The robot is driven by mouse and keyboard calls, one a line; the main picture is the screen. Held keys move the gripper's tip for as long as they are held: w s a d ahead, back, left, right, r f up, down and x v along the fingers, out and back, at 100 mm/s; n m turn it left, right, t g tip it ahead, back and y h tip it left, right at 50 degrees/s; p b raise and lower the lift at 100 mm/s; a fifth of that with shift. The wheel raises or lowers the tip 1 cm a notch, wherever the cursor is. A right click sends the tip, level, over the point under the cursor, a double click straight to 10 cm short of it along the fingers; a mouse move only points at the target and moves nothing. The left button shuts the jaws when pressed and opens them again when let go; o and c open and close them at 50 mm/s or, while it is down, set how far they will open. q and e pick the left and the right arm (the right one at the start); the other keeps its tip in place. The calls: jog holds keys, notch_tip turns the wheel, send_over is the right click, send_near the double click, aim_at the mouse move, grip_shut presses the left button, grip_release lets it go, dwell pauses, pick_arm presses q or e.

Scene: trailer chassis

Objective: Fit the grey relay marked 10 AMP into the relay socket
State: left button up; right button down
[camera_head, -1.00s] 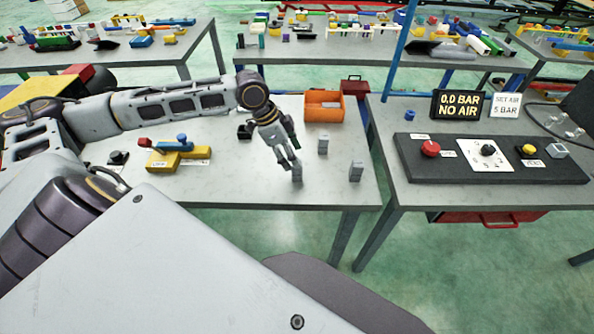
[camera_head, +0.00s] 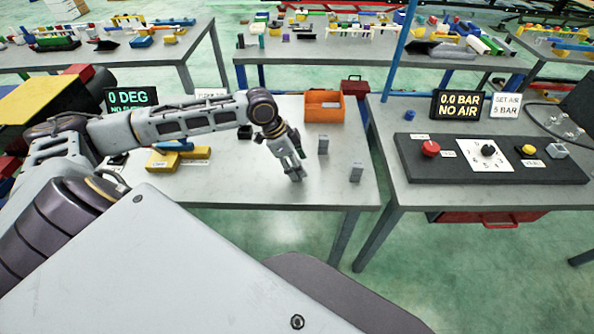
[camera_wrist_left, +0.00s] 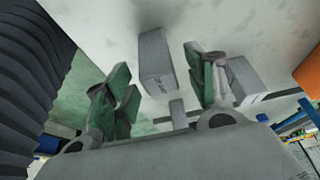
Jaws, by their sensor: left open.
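My left gripper (camera_head: 295,176) is open, pointing down close above the front part of the middle table. In the left wrist view, a grey block (camera_wrist_left: 154,62) shows in the gap between the open fingers (camera_wrist_left: 160,88), with space on both sides. A second grey block (camera_wrist_left: 246,82) with small marking is beyond the right finger. In the head view, two grey upright blocks stand right of the gripper, one farther back (camera_head: 323,144) and one nearer the edge (camera_head: 356,172). No 10 AMP label is readable. I cannot identify the relay socket. My right gripper is not in view.
An orange bin (camera_head: 324,106) stands at the table's back. A small black item (camera_head: 245,132) is left of the gripper. A yellow fixture (camera_head: 178,157) is farther left. A black control panel (camera_head: 490,160) is on the right table. The table front between fixture and gripper is clear.

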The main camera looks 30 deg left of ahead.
pick_arm(q)
jog(key=shift+f, duration=0.2)
jog(key=shift+c, duration=0.3)
jog(key=c, duration=1.1)
jog(key=shift+o, duration=0.2)
jog(key=shift+r, duration=0.1)
jog(key=shift+r, duration=4.95)
